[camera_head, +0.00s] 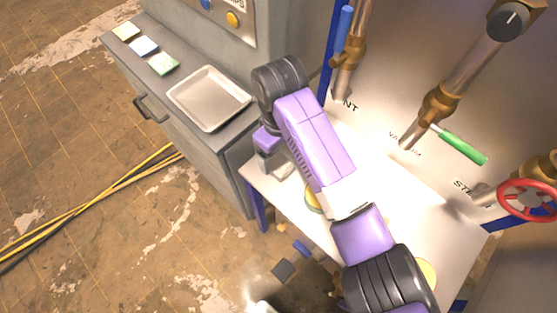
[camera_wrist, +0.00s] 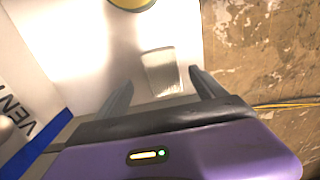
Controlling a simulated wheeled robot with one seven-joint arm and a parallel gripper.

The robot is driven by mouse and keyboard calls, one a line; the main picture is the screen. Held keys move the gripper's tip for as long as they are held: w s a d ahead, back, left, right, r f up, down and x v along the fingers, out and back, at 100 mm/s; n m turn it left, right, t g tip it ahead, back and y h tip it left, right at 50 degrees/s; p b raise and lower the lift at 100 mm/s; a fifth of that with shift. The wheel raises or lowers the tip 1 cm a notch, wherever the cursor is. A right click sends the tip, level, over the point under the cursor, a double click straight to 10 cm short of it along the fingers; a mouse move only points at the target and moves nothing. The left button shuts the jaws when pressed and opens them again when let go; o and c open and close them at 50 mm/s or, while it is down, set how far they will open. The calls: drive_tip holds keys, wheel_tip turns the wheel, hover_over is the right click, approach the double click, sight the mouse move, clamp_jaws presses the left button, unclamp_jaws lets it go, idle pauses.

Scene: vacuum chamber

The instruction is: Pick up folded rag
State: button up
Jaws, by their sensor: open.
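My gripper (camera_wrist: 160,84) is open in the wrist view, its two dark fingers apart and pointing at the white table top. A small pale grey-white tapered piece (camera_wrist: 163,70) lies on the table between and just beyond the fingertips. It may be the folded rag, but I cannot tell its material. Nothing is visibly held. In the head view my gripper (camera_head: 270,150) is low at the left corner of the white table (camera_head: 280,195); its fingers and the pale piece are not clear there.
A yellow round item (camera_wrist: 130,3) lies farther off on the table. The grey cabinet at left bears an empty tray (camera_head: 208,97) and yellow, blue and green flat pieces (camera_head: 164,64). Pipes, a green handle (camera_head: 462,148) and a red wheel (camera_head: 527,200) are at right. Yellow cables (camera_head: 90,208) cross the floor.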

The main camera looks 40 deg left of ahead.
sight(277, 162)
drive_tip(key=f, duration=0.2)
drive_tip(key=f+p, duration=0.1)
drive_tip(key=f, duration=0.1)
drive_tip(key=shift+s+a+f, duration=0.15)
drive_tip(key=shift+s+f, duration=0.05)
drive_tip(key=shift+f, duration=0.2)
drive_tip(key=c, duration=1.4)
drive_tip(key=shift+c, duration=0.2)
drive_tip(key=shift+r, duration=0.15)
wheel_tip(277, 162, up, 20)
drive_tip(key=p, duration=0.1)
drive_tip(key=shift+p, duration=0.35)
